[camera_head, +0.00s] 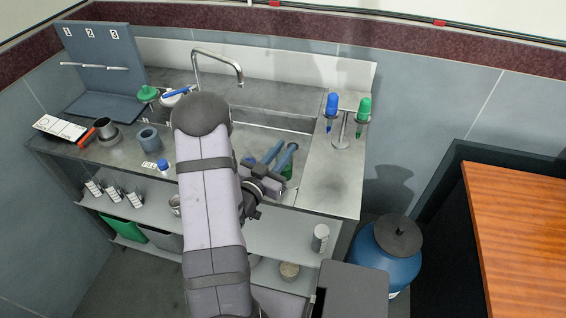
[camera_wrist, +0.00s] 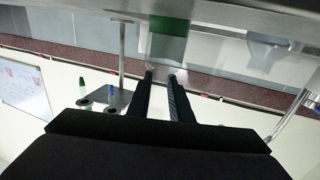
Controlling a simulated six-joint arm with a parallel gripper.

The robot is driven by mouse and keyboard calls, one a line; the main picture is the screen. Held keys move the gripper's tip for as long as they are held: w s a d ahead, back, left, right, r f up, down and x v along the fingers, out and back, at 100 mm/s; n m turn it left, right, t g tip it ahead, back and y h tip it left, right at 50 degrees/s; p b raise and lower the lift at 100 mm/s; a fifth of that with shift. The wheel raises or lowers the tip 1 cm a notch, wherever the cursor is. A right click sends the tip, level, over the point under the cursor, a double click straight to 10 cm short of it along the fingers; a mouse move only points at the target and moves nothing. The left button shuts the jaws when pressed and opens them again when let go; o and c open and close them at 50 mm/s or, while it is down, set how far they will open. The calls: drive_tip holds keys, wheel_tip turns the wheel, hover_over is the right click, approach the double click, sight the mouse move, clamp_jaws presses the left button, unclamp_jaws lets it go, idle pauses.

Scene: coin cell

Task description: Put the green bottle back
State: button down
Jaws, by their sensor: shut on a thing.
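My gripper (camera_head: 287,147) is over the sink area of the bench, its two long fingers close together. In the wrist view my gripper (camera_wrist: 161,76) is shut on a pale grey, see-through part that joins a green block. I take this as the green bottle (camera_wrist: 170,25); a bit of green bottle (camera_head: 287,171) also shows below the fingers in the head view. Most of it is hidden, and I cannot tell whether it touches the surface below. A small stand (camera_head: 342,140) at the right holds a blue-topped piece (camera_head: 332,104) and a green-topped piece (camera_head: 363,108).
A curved tap (camera_head: 221,60) rises behind the sink. At the left are a green-topped vessel (camera_head: 148,93), a grey cup (camera_head: 149,138) and a dark cup (camera_head: 105,128). A blue drum (camera_head: 388,255) stands right of the bench. The bench's right end is mostly clear.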

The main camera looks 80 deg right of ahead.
drive_tip(key=shift+f, duration=2.35)
drive_tip(key=shift+f, duration=0.2)
drive_tip(key=c, duration=1.6)
unclamp_jaws()
drive_tip(key=shift+a+r, duration=0.1)
drive_tip(key=shift+r, duration=0.1)
drive_tip(key=b+v, duration=0.2)
drive_tip(key=v, duration=0.8)
drive_tip(key=shift+w, duration=0.1)
drive_tip(key=shift+v, duration=0.95)
